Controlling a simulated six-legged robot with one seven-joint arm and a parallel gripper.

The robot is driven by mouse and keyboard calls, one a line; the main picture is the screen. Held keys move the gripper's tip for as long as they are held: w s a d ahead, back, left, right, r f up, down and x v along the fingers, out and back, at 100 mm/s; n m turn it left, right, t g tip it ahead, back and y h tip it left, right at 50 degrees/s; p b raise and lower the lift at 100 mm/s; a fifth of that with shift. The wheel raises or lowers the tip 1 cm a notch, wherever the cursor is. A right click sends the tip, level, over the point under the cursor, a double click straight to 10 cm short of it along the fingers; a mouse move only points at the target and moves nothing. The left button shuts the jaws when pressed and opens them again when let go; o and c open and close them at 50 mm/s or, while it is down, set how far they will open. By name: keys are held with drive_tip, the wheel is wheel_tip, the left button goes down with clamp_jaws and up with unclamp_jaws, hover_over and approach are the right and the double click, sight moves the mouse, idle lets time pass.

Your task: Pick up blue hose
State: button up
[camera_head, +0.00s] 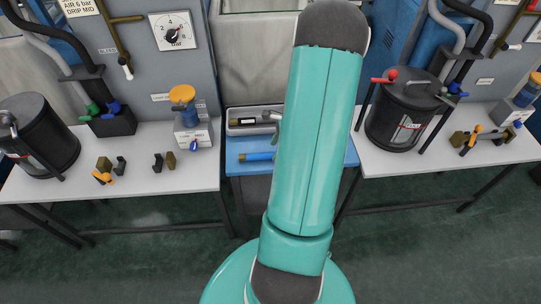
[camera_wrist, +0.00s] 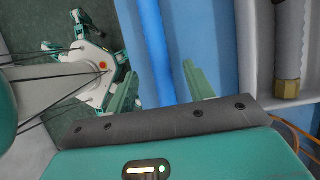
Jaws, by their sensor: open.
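The blue hose (camera_head: 258,156) lies on the blue bench top (camera_head: 236,167) in the head view, its right part hidden behind my arm. In the wrist view the blue hose (camera_wrist: 155,45) runs down the picture between the two green fingers of my gripper (camera_wrist: 162,78). The fingers are apart, with nothing gripped. I cannot tell how far above the hose they are. In the head view my gripper is mostly hidden by my arm.
A light grey tray (camera_head: 231,128) behind the blue hose holds a grey hose with a brass end (camera_wrist: 289,92). White benches (camera_head: 175,184) stand on both sides, with a black pot (camera_head: 400,112) on the right bench. Grey panels with pipes rise behind.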

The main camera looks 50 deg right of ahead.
sight(273, 153)
drive_tip(key=shift+x, duration=1.5)
drive_tip(key=c, duration=1.1)
drive_tip(key=shift+r, duration=0.1)
drive_tip(key=shift+c, duration=0.2)
